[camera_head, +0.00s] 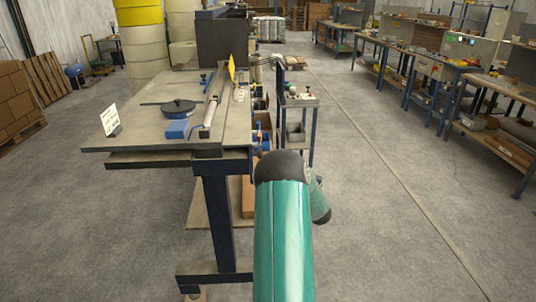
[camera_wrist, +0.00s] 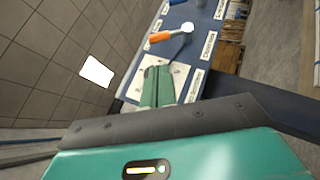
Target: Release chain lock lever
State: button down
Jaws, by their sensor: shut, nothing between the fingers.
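In the wrist view, a blue panel (camera_wrist: 200,50) carries white labels too blurred to read. On it is a lever with an orange handle (camera_wrist: 160,37) and a round white end. I cannot tell for sure whether this is the chain lock lever. My gripper (camera_wrist: 157,76) shows as narrow green fingers, shut and empty. In the picture it lies just below the orange handle, and no contact is visible. In the head view my teal arm reaches toward the right side of the work table (camera_head: 130,135). A small orange part (camera_head: 259,137) shows at that side; my gripper is hidden there.
A black round disc (camera_head: 178,106), a blue block (camera_head: 176,129) and a white sign (camera_head: 109,119) are on the table. A small cart (camera_head: 298,103) stands just behind my arm. The floor (camera_head: 380,200) to the right is clear up to the benches (camera_head: 440,70).

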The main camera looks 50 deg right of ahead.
aim_at(260, 138)
jog(key=x, duration=0.9)
jog(key=shift+w, duration=0.3)
jog(key=shift+r, duration=0.1)
jog(key=shift+w+d+r+m+g, duration=0.1)
jog(key=shift+w+r+m+g, duration=0.05)
jog(key=shift+r+m+g, duration=0.3)
jog(key=shift+w+d+r+m+g, duration=0.2)
jog(key=shift+r+m+g, duration=0.1)
jog(key=shift+m+g, duration=0.3)
jog(key=shift+w+d+r+m+g, duration=0.15)
jog(key=shift+r+m+g, duration=0.25)
jog(key=shift+g, duration=0.25)
jog(key=shift+w+d+r+m+g+y, duration=0.15)
jog(key=shift+w+d+r+m+g, duration=0.15)
jog(key=shift+w+d+m+g, duration=0.35)
jog(key=shift+w+d+r+m+g+y, duration=0.1)
jog(key=shift+w+d+r+m+g, duration=0.35)
jog(key=shift+g, duration=0.35)
jog(key=shift+w+d+r+m+g+y, duration=0.2)
jog(key=shift+w+d+m+g, duration=0.15)
jog(key=shift+d+m+g, duration=0.3)
